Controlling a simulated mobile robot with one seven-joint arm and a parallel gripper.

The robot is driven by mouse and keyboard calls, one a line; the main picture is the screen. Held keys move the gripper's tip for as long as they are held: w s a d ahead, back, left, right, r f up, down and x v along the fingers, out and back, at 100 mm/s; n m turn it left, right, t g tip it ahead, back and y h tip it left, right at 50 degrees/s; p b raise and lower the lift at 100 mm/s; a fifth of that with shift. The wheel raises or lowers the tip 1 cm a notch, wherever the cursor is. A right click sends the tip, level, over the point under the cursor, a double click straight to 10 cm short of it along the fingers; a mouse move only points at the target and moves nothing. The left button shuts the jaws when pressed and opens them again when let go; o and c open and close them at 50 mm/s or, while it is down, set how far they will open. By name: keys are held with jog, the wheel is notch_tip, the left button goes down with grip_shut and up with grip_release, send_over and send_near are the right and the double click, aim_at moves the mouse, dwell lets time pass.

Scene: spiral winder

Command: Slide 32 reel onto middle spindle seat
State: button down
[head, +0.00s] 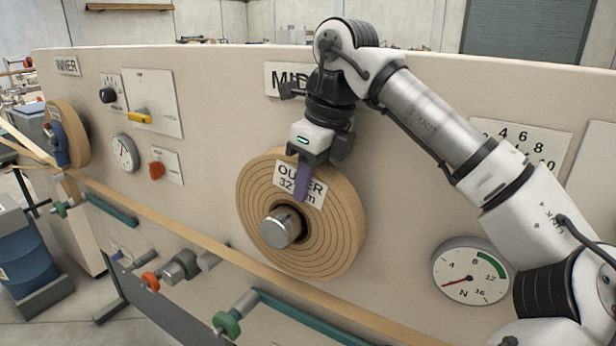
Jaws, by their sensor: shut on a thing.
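The 32 reel (341,245), a wound tan disc labelled "OUTER 32", is at the middle of the panel under the partly hidden "MID" sign (284,79). The metal spindle end (281,229) shows through the reel's dark centre hole. The reel is around the spindle; I cannot tell how close its back is to the seat, which is hidden behind it. My gripper (304,182) comes from above and is shut on the reel's upper part, with a purple finger lying over the label.
A tan strip (190,232) runs slantwise below the reel. A green-knobbed lever (235,315) and an orange-knobbed shaft (152,281) stick out below. A dial gauge (470,272) sits to the right. Another reel (72,135) hangs at the far left under "INNER".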

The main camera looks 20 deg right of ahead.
jog(key=c, duration=0.9)
grip_release()
jog(key=p+v, duration=0.9)
jog(key=v, duration=0.2)
jog(key=shift+r, duration=0.4)
jog(key=shift+b+v, duration=0.45)
jog(key=shift+v, duration=0.6)
jog(key=shift+s, duration=0.1)
